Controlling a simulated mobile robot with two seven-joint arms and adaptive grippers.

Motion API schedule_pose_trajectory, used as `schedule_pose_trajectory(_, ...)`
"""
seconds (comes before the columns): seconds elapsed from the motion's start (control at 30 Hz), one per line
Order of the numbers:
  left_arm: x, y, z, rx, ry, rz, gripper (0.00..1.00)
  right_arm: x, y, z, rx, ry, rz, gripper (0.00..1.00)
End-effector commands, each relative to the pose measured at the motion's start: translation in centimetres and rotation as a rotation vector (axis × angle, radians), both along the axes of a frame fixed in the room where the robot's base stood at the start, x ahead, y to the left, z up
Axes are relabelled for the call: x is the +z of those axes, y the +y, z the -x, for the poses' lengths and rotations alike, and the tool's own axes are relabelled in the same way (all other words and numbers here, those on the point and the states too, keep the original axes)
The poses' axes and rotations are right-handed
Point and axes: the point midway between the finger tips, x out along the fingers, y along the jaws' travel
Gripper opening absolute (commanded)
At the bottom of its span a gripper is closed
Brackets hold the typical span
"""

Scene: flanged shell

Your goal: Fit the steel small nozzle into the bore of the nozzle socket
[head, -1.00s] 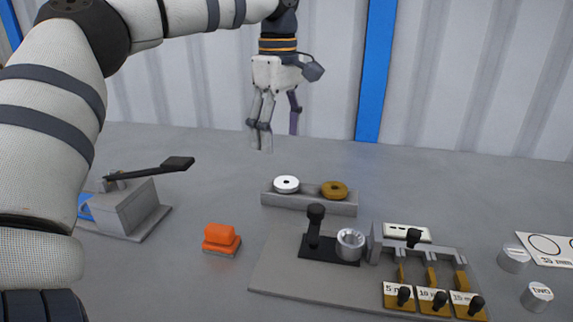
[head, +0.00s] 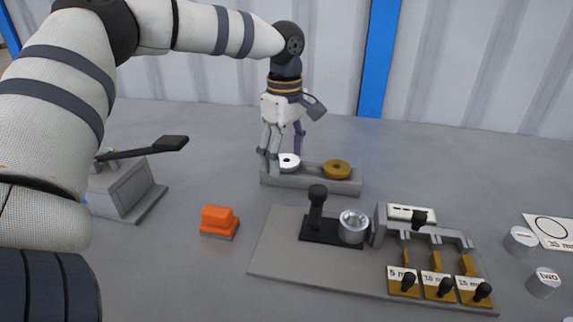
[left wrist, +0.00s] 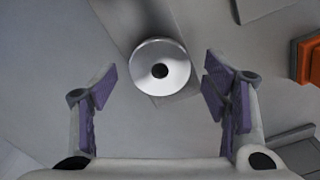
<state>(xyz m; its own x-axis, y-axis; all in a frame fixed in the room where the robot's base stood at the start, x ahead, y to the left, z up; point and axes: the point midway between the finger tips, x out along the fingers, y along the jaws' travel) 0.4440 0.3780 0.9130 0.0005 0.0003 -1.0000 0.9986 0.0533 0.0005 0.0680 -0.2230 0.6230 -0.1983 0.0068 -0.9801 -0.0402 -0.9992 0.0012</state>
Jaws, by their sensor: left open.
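The steel small nozzle (head: 290,162), a pale round piece with a dark centre hole, sits at the left end of a low grey rack (head: 320,187). My left gripper (head: 281,157) points down at that end of the rack, one finger partly covering the nozzle's left side. In the left wrist view the nozzle (left wrist: 160,66) lies ahead of and between the two spread purple-padded fingers (left wrist: 158,92), touching neither. The left gripper is open and empty. What looks like the nozzle socket, a silver ring with an open bore (head: 353,226), stands on a black base on the grey plate.
A brass round piece (head: 337,169) sits at the rack's right end. A black-knobbed post (head: 317,205) stands beside the socket. Labelled brown blocks (head: 438,284) are at right, an orange block (head: 218,217) and a levered grey box (head: 125,187) at left.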

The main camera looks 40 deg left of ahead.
Motion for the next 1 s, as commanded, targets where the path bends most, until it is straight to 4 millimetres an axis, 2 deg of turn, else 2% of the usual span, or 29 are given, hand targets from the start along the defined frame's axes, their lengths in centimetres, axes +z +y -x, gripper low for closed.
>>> schedule_pose_trajectory(0.13, 0.1, 0.0, 0.0, 0.000, -0.001, 0.000, 0.69, 0.0, 0.0, 0.0, 0.000, -0.001, 0.000, 0.40)
schedule_pose_trajectory(0.17, 0.1, 0.0, 0.0, 0.000, -0.001, 0.000, 0.64, 0.0, 0.0, 0.0, 0.000, -0.001, 0.000, 0.40)
schedule_pose_trajectory(0.4, 0.1, 0.0, 0.0, 0.000, -0.001, 0.000, 0.10, 0.0, 0.0, 0.0, 0.000, -0.001, 0.000, 0.40)
schedule_pose_trajectory(0.67, 0.2, 0.0, 0.0, 0.000, -0.002, 0.000, 0.08, 0.0, 0.0, 0.0, 0.000, -0.001, 0.000, 0.40)
schedule_pose_trajectory(0.77, 0.9, 0.0, -0.1, 0.000, -0.003, 0.000, 0.08, 0.0, 0.0, 0.0, 0.000, -0.001, 0.000, 0.40)
schedule_pose_trajectory(0.9, 3.5, -0.1, -0.1, 0.000, -0.006, 0.001, 0.08, 0.0, 0.0, 0.0, 0.000, -0.001, 0.000, 0.40)
schedule_pose_trajectory(1.0, 6.4, -1.7, 1.3, -0.005, -0.013, 0.000, 0.08, 0.8, 0.0, -0.9, 0.001, -0.032, 0.000, 0.40)
